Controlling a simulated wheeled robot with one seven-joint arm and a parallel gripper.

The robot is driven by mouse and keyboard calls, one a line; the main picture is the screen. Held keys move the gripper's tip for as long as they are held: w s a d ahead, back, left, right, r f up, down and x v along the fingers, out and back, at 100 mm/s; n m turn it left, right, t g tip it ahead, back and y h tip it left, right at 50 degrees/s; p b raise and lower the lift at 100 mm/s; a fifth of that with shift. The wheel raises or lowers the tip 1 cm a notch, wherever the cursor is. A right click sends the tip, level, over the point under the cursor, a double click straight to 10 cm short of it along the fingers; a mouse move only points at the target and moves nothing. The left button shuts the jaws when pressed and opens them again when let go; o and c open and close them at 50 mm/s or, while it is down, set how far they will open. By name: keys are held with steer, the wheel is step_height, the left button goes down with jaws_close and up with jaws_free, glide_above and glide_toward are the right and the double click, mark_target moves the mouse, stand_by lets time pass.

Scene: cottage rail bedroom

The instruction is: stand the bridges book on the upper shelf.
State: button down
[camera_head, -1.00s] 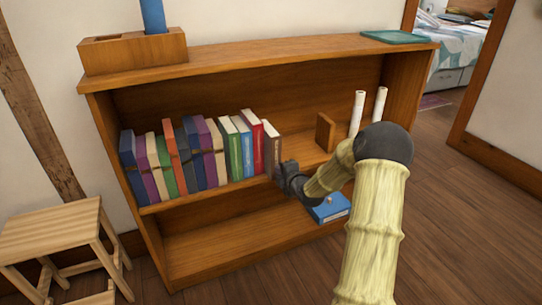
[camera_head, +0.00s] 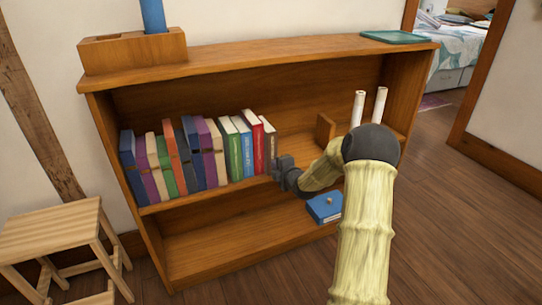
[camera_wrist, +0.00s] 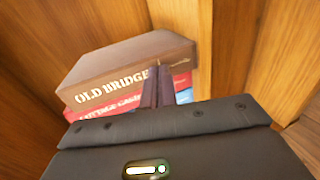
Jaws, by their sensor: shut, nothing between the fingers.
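The bridges book (camera_head: 270,143) is brown and stands at the right end of the row of books on the upper shelf (camera_head: 166,205), beside a red book. In the wrist view its spine, lettered "OLD BRIDGE…" (camera_wrist: 118,85), shows in part behind my fingers. My gripper (camera_head: 280,163) is at the lower front of the book in the head view. In the wrist view my gripper (camera_wrist: 157,85) has its dark fingers together, in front of the spine and empty. Whether the fingers touch the book I cannot tell.
Several other books (camera_head: 180,160) fill the shelf to the left. A wooden block (camera_head: 325,131) and two white rolls (camera_head: 379,105) stand to the right. A blue box-like thing (camera_head: 323,208) lies on the lower shelf. A stool (camera_head: 50,235) stands at the left.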

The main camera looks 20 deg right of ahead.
steer(key=s+b, duration=0.1)
steer(key=s, duration=0.5)
steer(key=shift+s+b, duration=0.2)
steer(key=shift+b, duration=0.1)
stand_by(1.2)
stand_by(0.3)
steer(key=s+a+r+m+g+p, duration=0.35)
steer(key=s+a+m, duration=0.25)
steer(key=s, duration=0.4)
steer(key=s+a+r+m+g+p, duration=0.3)
steer(key=s+a+m+g, duration=0.25)
steer(key=s, duration=0.45)
steer(key=s+a+r+m+g+p, duration=0.35)
steer(key=s+a+m, duration=0.3)
steer(key=s, duration=0.35)
step_height(320, 180, up, 38)
steer(key=p, duration=3.7)
steer(key=shift+w+d+f+h, duration=0.15)
steer(key=shift+d+f+h, duration=0.05)
steer(key=shift+d+h, duration=0.1)
